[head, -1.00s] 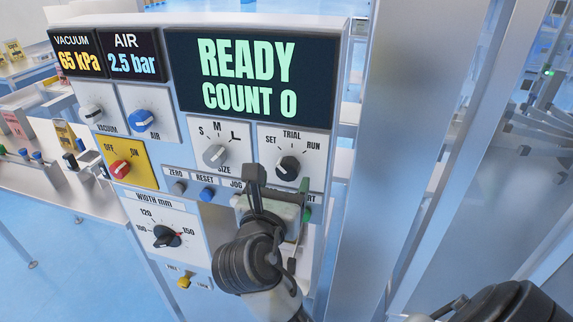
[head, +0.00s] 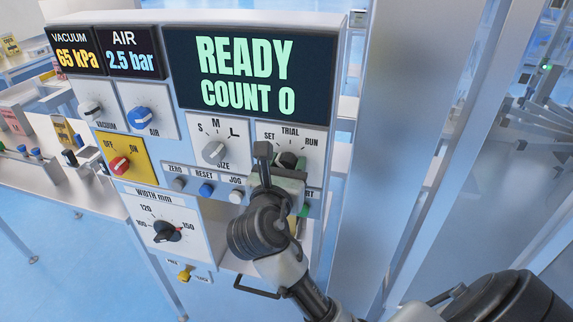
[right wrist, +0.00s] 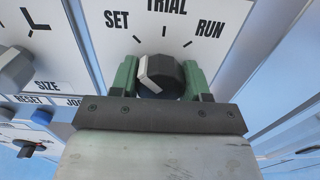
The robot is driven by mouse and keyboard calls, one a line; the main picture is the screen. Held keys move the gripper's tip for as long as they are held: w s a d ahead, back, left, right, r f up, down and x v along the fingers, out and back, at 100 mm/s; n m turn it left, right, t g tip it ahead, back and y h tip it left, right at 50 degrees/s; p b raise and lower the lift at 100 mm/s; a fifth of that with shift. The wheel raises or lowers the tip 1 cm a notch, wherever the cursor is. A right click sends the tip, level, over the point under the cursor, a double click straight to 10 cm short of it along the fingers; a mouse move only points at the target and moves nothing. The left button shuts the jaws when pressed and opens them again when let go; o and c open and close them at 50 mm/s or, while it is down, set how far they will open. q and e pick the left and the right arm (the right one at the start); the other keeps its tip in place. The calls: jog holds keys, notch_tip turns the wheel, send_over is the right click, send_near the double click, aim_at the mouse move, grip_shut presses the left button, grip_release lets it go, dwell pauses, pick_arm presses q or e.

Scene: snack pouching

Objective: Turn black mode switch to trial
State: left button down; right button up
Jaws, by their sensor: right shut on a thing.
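The black mode switch (head: 289,158) is a round knob on the white SET–TRIAL–RUN plate (head: 312,134), at the right of the control panel. In the right wrist view the knob (right wrist: 172,77) has a white pointer face on its left side, turned to the SET side of TRIAL. My right gripper (head: 281,172) is shut on the knob. Its green fingers (right wrist: 160,80) stand on the left and right of it in the right wrist view. The gripper hides the lower part of the knob in the head view. My left gripper is not in view.
The grey size knob (head: 213,152) is close on the left. The reset button (head: 206,190), jog button (head: 236,196) and green start button (head: 304,210) lie just below. The display (head: 250,75) above reads READY, COUNT 0. A metal post (head: 385,140) stands on the right.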

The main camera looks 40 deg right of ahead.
jog(key=shift+r+m+p, duration=0.1)
jog(key=shift+m+p, duration=0.55)
jog(key=shift+m, duration=0.25)
jog(key=shift+m+p, duration=0.35)
jog(key=shift+m, duration=1.65)
jog(key=shift+w+m, duration=0.1)
jog(key=shift+m, duration=1.3)
jog(key=o, duration=0.9)
